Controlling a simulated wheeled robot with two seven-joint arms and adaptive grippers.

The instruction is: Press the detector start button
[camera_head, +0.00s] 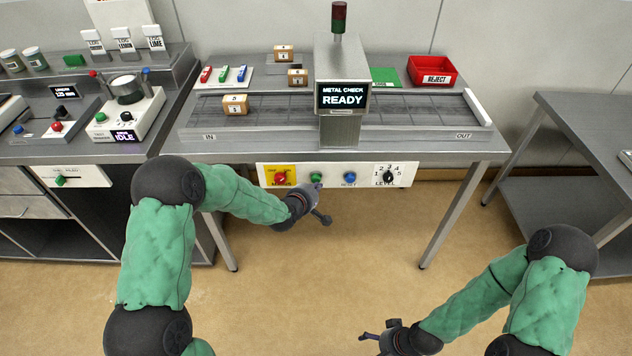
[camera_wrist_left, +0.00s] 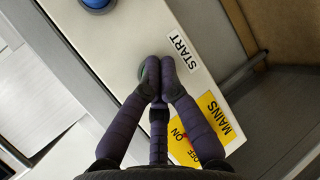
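The green start button (camera_head: 316,177) sits on the white control panel (camera_head: 408,174) on the front of the metal-check table. My left gripper (camera_head: 318,188) is just in front of that button. In the left wrist view my left gripper (camera_wrist_left: 157,65) has its dark fingers together, shut and empty. The fingertips cover most of the start button (camera_wrist_left: 142,69), and a green sliver shows at their left, beside the START label (camera_wrist_left: 179,49). I cannot tell whether they touch it. My right gripper (camera_head: 378,337) is low over the floor; its finger opening is unclear.
The panel also holds a red mains switch (camera_head: 281,177) on a yellow plate, a blue reset button (camera_head: 350,177) and a level dial (camera_head: 388,177). The detector screen (camera_head: 343,95) reads METAL CHECK READY.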

